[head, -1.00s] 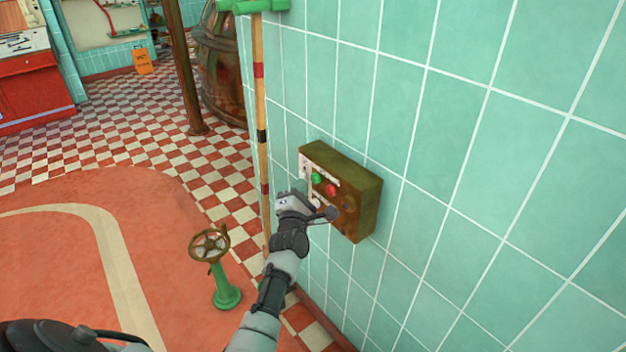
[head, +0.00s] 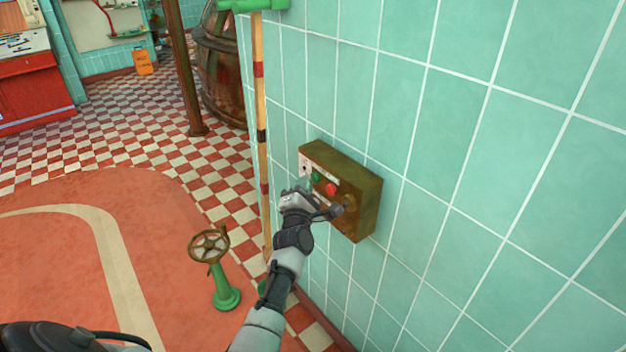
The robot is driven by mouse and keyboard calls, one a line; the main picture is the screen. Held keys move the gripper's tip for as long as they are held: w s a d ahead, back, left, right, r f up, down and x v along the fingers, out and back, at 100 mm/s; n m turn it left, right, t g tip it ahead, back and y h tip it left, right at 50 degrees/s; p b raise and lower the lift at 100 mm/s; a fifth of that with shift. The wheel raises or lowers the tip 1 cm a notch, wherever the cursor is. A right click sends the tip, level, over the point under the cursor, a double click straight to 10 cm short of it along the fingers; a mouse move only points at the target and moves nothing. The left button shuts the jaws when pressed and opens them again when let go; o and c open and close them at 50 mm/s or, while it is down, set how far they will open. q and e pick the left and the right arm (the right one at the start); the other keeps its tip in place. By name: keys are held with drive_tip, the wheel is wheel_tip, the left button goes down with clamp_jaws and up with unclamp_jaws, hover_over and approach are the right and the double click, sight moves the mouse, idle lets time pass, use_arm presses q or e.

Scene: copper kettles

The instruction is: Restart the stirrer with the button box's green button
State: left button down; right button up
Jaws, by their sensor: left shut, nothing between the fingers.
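The button box (head: 362,187) is a brownish, worn box fixed to the green tiled wall. Its pale face panel carries a green button (head: 316,177) and, to the right of it, a red button (head: 332,189). A darker round knob sits farther right on the face. My left gripper (head: 307,186) is shut and empty, with its tips at the lower edge of the green button. They partly cover it, and I cannot tell whether they touch or press it. My right gripper is not in view.
A striped pole (head: 262,130) stands against the wall left of the box. A green valve stand with a brown handwheel (head: 209,245) rises from the floor at lower left. A large copper kettle (head: 222,65) and a brown post (head: 186,70) stand farther back.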

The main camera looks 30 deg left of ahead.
use_arm(q)
drive_tip(key=shift+w+d, duration=0.1)
drive_tip(key=shift+w, duration=0.15)
drive_tip(key=shift+s, duration=0.1)
idle(0.5)
drive_tip(key=shift+s+a, duration=0.35)
drive_tip(key=shift+s, duration=0.35)
drive_tip(key=s, duration=0.1)
drive_tip(key=s+a+p, duration=0.1)
drive_tip(key=s, duration=0.1)
drive_tip(key=s+a+p, duration=0.1)
drive_tip(key=shift+s, duration=0.35)
drive_tip(key=shift+d+f, duration=0.1)
idle(0.5)
